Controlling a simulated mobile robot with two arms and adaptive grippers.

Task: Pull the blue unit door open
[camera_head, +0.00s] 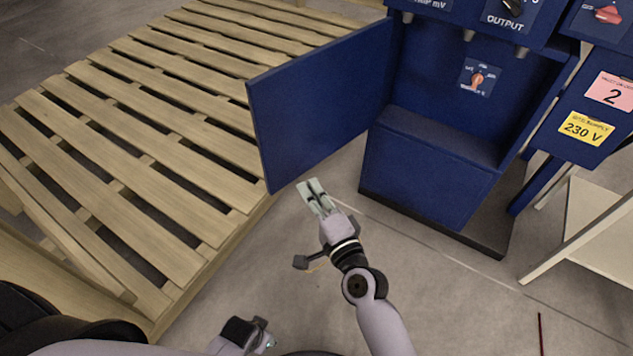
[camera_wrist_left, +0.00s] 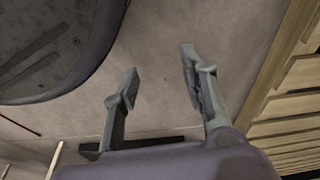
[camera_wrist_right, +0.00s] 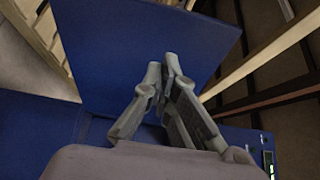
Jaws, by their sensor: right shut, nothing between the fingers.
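The blue unit (camera_head: 430,170) stands at the upper right of the head view. Its flat blue door (camera_head: 320,105) stands wide open, swung out to the left from the unit's left side, so the inside shows. My right gripper (camera_head: 312,185) is shut and empty, close to the door's lower outer corner; in the head view it shows just right of that corner. In the right wrist view the closed fingers (camera_wrist_right: 163,66) show in front of the blue door panel (camera_wrist_right: 110,55); I cannot tell whether they touch it. My left gripper (camera_wrist_left: 158,63) is open and empty, over bare floor.
Wooden pallets (camera_head: 130,150) fill the left side, close to the door's outer edge. A knob panel (camera_head: 480,78) is inside the unit. A yellow 230 V label (camera_head: 586,128) and a light table (camera_head: 600,235) are at the right. The floor (camera_head: 450,290) in front is mostly clear.

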